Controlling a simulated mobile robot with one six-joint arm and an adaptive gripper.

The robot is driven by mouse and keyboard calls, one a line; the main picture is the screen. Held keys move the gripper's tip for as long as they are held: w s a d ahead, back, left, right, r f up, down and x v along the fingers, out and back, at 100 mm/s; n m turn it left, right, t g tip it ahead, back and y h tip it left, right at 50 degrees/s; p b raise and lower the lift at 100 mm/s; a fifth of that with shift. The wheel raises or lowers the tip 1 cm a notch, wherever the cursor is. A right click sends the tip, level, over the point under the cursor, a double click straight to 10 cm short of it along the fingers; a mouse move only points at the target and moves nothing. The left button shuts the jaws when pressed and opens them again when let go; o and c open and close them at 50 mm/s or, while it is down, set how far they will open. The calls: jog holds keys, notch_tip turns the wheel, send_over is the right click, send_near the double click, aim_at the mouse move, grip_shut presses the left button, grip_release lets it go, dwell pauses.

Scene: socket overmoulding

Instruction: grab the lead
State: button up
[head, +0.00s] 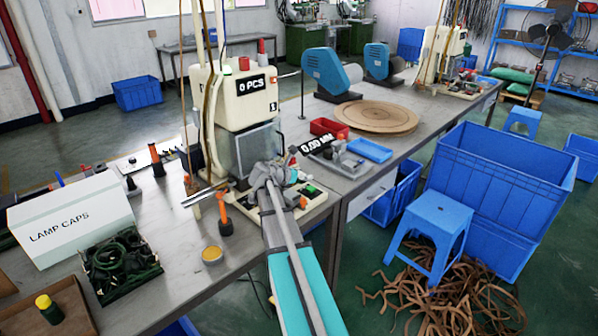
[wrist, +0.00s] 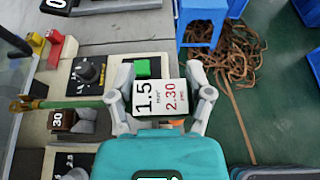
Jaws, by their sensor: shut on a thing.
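My gripper (wrist: 160,100) is over the machine's control base, with its two grey fingers drawn in around a white card (wrist: 160,98) reading 1.5 and 2.30. A green-yellow lead (wrist: 65,102) runs in from the left to the left finger. The card hides the place between the fingertips, so the grip itself does not show. In the head view my gripper (head: 268,178) is in front of the moulding machine (head: 238,105); the lead cannot be made out there.
The LAMP CAPS box (head: 75,215) and a tray of black parts (head: 120,262) stand on the bench at left. A blue stool (head: 432,225) stands on the floor at right.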

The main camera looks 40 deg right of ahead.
jog(key=s+r+p, duration=0.3)
jog(key=s+r, duration=0.1)
jog(key=s, duration=0.5)
jog(key=shift+s+d+r+p, duration=0.2)
jog(key=shift+d+p, duration=0.1)
